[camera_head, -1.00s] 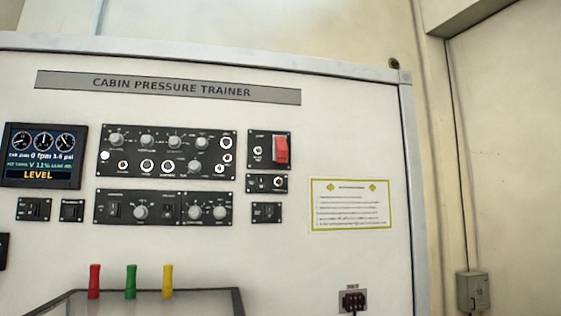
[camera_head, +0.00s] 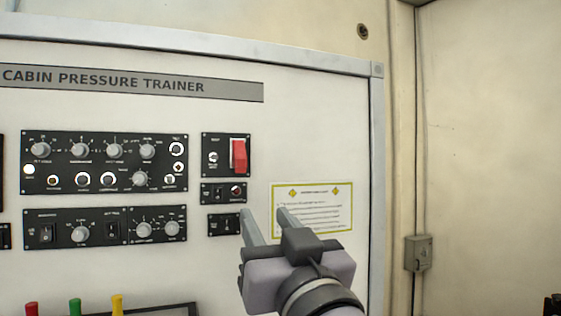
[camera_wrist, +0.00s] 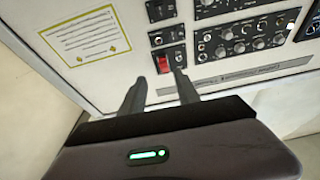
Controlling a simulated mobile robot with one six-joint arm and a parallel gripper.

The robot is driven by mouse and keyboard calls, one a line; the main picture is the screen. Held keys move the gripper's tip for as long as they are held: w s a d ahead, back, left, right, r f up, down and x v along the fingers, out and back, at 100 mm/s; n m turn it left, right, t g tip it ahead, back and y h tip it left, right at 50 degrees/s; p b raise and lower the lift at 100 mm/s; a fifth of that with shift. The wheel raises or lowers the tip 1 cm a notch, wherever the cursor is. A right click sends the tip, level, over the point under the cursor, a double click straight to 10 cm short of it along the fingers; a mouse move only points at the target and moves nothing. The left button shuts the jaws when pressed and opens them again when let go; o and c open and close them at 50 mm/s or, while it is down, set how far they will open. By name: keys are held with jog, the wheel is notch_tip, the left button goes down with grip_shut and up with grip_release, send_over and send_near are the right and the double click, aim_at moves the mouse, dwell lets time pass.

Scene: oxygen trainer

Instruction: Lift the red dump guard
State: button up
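The red dump guard (camera_head: 239,154) is on a small black panel (camera_head: 211,142) at the upper right of the trainer. It looks closed, lying against the panel. It also shows in the wrist view (camera_wrist: 163,64), seen beyond and between my fingertips. My gripper (camera_head: 264,214) is below and to the right of the guard in the head view, its two fingers apart with nothing between them. In the wrist view my gripper (camera_wrist: 159,76) points toward the panel, apart from the guard.
A small panel with switches (camera_head: 222,193) sits just under the guard's panel. A yellow-bordered placard (camera_head: 340,190) is to the right, partly behind my gripper. A grey box (camera_head: 418,253) is on the right wall.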

aim_at(241, 161)
jog(key=shift+t+y, duration=0.3)
jog(key=x, duration=0.6)
jog(key=r+p+x, duration=0.1)
jog(key=x, duration=1.1)
jog(key=shift+s+r+p, duration=0.35)
jog(key=shift+s+r, duration=0.05)
grip_shut()
